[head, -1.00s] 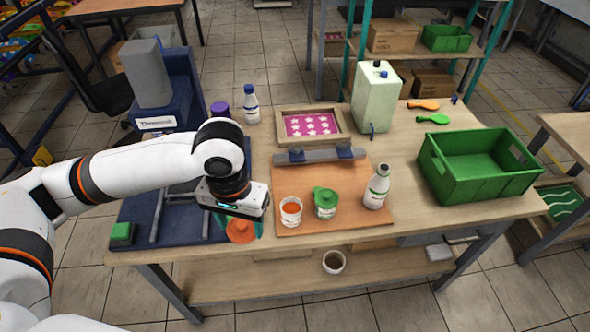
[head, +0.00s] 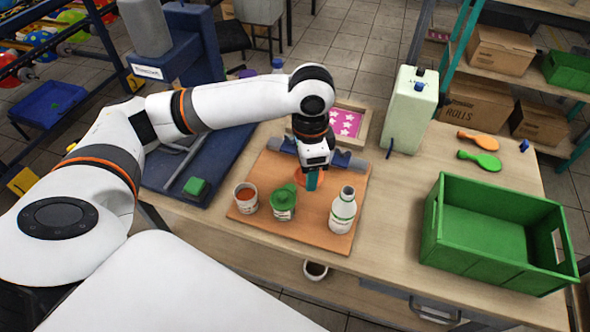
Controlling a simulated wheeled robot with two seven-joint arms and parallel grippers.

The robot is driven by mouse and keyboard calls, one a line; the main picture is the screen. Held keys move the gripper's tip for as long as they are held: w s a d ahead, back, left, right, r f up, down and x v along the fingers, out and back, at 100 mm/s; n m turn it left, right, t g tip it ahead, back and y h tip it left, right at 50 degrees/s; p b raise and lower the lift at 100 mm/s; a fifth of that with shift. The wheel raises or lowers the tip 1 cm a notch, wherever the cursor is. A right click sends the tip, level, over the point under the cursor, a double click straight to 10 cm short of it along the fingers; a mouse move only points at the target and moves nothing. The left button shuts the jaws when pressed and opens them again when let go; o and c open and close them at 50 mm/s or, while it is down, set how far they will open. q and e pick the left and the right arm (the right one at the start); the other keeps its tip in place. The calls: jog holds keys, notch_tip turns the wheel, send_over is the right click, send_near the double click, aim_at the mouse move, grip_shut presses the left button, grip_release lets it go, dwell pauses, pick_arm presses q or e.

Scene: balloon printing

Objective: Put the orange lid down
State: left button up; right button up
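The orange lid (head: 299,177) is at the upper middle of the wooden board (head: 265,230), partly hidden behind the teal fingertips of my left gripper (head: 311,181). The gripper points down from above, and its fingers appear closed on the lid. I cannot tell whether the lid touches the board or is slightly above it. The open jar with orange contents (head: 246,199) stands at the board's left side. The green-lidded jar (head: 283,204) stands between it and the white bottle (head: 342,212). My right gripper is not in view.
A screen frame with pink stars (head: 346,123) lies behind the board. A pale green canister (head: 408,112), orange and green paddles (head: 480,160) and a green crate (head: 495,235) are to the right. A blue machine with a green block (head: 195,187) is at left.

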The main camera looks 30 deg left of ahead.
pick_arm(q)
jog(key=w+a+f+m+b, duration=0.2)
jog(key=w+a+m, duration=0.2)
jog(key=m, duration=0.4)
jog(key=m+b, duration=0.2)
jog(key=m, duration=1.1)
send_over(291, 172)
notch_tip(291, 172, down, 4)
notch_tip(291, 172, down, 4)
jog(key=shift+a+r, duration=0.1)
jog(key=shift+r, duration=0.1)
jog(key=shift+f, duration=2.8)
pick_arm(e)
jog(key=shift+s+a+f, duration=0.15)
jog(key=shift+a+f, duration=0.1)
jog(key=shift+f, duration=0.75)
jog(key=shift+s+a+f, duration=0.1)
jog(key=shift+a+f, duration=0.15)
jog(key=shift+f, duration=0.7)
pick_arm(q)
jog(key=shift+f, duration=0.15)
jog(key=o, duration=0.9)
jog(key=shift+o, duration=0.2)
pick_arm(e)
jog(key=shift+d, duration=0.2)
